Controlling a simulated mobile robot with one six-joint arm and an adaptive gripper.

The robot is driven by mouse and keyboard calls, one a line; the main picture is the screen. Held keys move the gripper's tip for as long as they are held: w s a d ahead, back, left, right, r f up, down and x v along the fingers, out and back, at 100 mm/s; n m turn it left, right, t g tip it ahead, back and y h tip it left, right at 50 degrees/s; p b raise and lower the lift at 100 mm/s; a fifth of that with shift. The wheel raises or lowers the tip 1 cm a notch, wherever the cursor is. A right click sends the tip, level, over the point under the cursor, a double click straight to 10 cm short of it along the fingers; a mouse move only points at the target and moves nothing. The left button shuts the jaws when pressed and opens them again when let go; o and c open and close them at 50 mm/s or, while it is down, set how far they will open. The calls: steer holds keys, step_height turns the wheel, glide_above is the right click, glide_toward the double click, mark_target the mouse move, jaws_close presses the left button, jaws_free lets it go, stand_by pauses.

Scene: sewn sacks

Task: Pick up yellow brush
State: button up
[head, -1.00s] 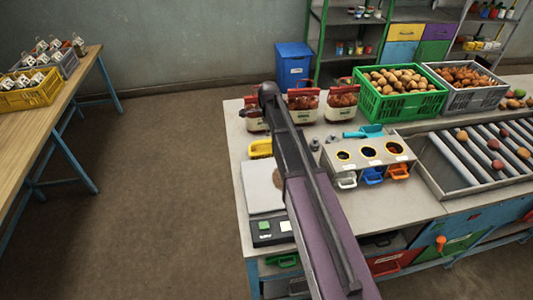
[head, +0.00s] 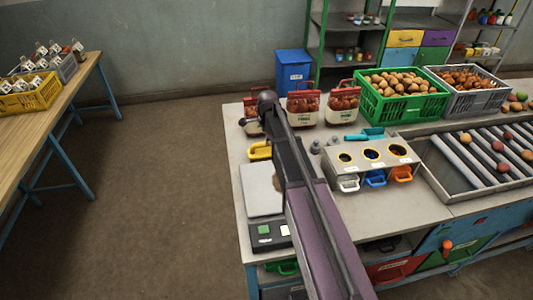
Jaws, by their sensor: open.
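A yellow object (head: 259,151), which I take for the yellow brush, lies on the grey-topped table near its left edge. It is partly hidden behind my arm, and its bristles cannot be made out. My gripper (head: 244,121) shows only as a small dark shape at the far end of my arm, beside the leftmost bag. It is above and slightly left of the yellow object in the picture, apart from it. It is open, and nothing shows in it.
Red-topped bags (head: 303,108) line the back. Right of my arm are a three-hole box (head: 370,158), a teal scoop (head: 364,134), a green crate (head: 400,108) of potatoes and a roller conveyor (head: 480,160).

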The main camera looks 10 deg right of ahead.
mark_target(266, 150)
steer(key=shift+f, duration=0.15)
steer(key=shift+w+f+b, duration=0.2)
steer(key=shift+f+b, duration=1.05)
steer(key=shift+b, duration=0.1)
steer(key=shift+w+f+b, duration=0.15)
steer(key=shift+f+b, duration=1.05)
steer(key=shift+b, duration=0.1)
jaws_close()
